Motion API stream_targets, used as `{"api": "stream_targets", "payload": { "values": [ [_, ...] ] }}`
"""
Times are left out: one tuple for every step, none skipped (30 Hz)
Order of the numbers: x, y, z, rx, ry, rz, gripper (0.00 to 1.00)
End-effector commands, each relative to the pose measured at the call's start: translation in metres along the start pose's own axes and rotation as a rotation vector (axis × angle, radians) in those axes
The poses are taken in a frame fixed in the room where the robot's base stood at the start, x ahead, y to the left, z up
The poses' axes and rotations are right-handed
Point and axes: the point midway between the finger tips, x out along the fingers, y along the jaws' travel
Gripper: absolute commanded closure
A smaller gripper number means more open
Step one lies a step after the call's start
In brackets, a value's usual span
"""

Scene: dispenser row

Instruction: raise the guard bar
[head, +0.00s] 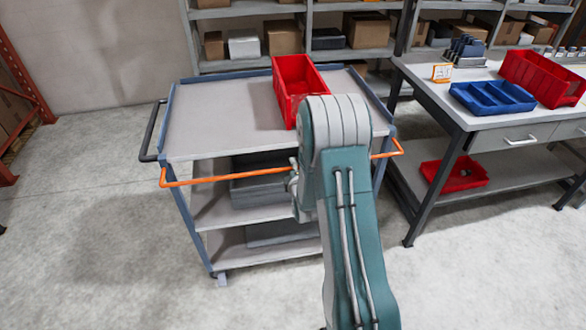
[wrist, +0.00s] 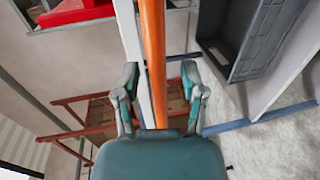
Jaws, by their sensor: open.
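The orange guard bar (head: 225,178) runs along the front of the grey cart (head: 205,120), a little below the level of its top shelf. My arm hides its middle part. In the wrist view the bar (wrist: 153,55) runs between the two spread fingers of my gripper (wrist: 160,78). The gripper is open, with a gap on each side of the bar, and the bar's lower end there disappears behind the gripper body. In the head view only a small part of the gripper (head: 294,180) shows beside my arm, at the bar.
A red bin (head: 292,82) stands on the cart's top shelf, behind my arm. Dark grey crates (head: 262,190) sit on the shelves below. A workbench (head: 430,88) with blue and red bins stands to the right. The floor left of the cart is clear.

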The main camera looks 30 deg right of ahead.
Motion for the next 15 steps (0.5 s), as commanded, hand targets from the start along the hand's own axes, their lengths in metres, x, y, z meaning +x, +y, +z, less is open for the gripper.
{"api": "stream_targets", "payload": {
  "values": [
    [-0.0001, 0.0001, -0.0003, 0.0, 0.0, 0.0, 0.46],
    [-0.0001, 0.0001, -0.0003, 0.0, 0.0, 0.0, 0.59],
    [-0.0002, 0.0001, -0.0003, 0.0, 0.001, 0.0, 0.77],
    [-0.0002, 0.0001, -0.0003, 0.0, 0.001, 0.0, 0.91],
    [-0.0002, 0.0001, -0.0003, 0.0, 0.001, 0.0, 1.0],
    [-0.0003, 0.0, -0.0004, 0.0, 0.001, 0.0, 1.0],
    [-0.0002, -0.0001, -0.0005, 0.0, 0.001, 0.0, 1.0],
    [-0.0002, -0.0002, -0.0006, 0.0, 0.001, -0.001, 1.0],
    [-0.0002, -0.0004, -0.0008, 0.0, 0.001, -0.001, 1.0],
    [-0.0002, -0.0005, -0.0009, 0.0, 0.002, -0.001, 1.0],
    [0.0, -0.0008, -0.001, -0.001, 0.002, -0.002, 1.0],
    [0.0, -0.0008, -0.0012, -0.001, 0.002, -0.003, 1.0],
    [0.0, -0.0008, -0.0013, -0.001, 0.003, -0.004, 1.0],
    [0.0, -0.0007, -0.0014, -0.001, 0.003, -0.006, 1.0],
    [0.0001, -0.0003, -0.0015, -0.001, 0.003, -0.009, 1.0]
  ]
}}
